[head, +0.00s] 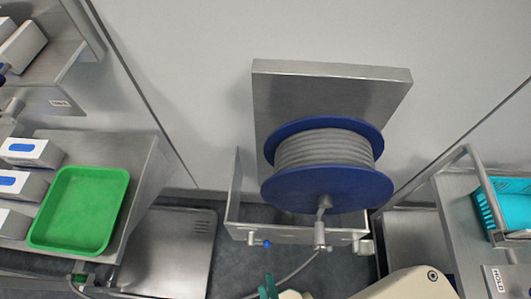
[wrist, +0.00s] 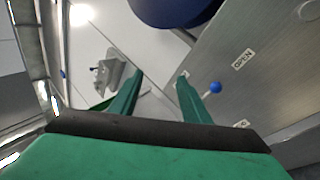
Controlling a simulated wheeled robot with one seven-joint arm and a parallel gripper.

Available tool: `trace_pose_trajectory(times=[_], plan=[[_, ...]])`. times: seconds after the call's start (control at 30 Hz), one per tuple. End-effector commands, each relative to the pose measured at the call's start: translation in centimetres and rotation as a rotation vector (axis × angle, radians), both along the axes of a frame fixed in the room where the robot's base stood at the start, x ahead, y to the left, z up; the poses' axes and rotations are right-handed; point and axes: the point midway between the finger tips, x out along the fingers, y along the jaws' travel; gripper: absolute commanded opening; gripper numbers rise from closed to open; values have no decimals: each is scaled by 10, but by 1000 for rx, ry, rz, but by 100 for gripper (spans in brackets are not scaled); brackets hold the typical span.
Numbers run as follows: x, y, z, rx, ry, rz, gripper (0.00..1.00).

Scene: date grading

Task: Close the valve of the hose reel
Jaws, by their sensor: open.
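The hose reel (head: 328,188) has blue flanges and grey hose and hangs on a steel wall plate. Below it, a small valve handle with a blue knob (head: 266,244) sits on the steel panel. In the wrist view the blue knob (wrist: 215,87) shows just right of my right finger, below an "OPEN" label (wrist: 243,59); a second label below it is partly cut off by my gripper. My gripper (wrist: 160,75) is open with nothing between its green fingers. In the head view only a green part of my gripper shows at the bottom edge, below the knob.
A grey hose and fitting (head: 319,236) hang from the panel right of the valve. A green tray (head: 79,209) stands on the left steel bench. A turquoise basket (head: 506,205) stands at the right. Floor shows beneath the panel.

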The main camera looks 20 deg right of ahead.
Motion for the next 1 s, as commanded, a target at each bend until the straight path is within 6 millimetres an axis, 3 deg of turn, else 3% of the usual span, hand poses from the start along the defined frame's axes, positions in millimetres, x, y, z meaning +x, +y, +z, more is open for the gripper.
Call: trace_pose_trajectory(times=[0.27,0.43,0.77,1.0], plan=[[1,0,1,14,4,9,43],[10,1,13,178,44,99,43],[42,7,68,862,195,350,43],[57,18,122,1404,277,430,43]])
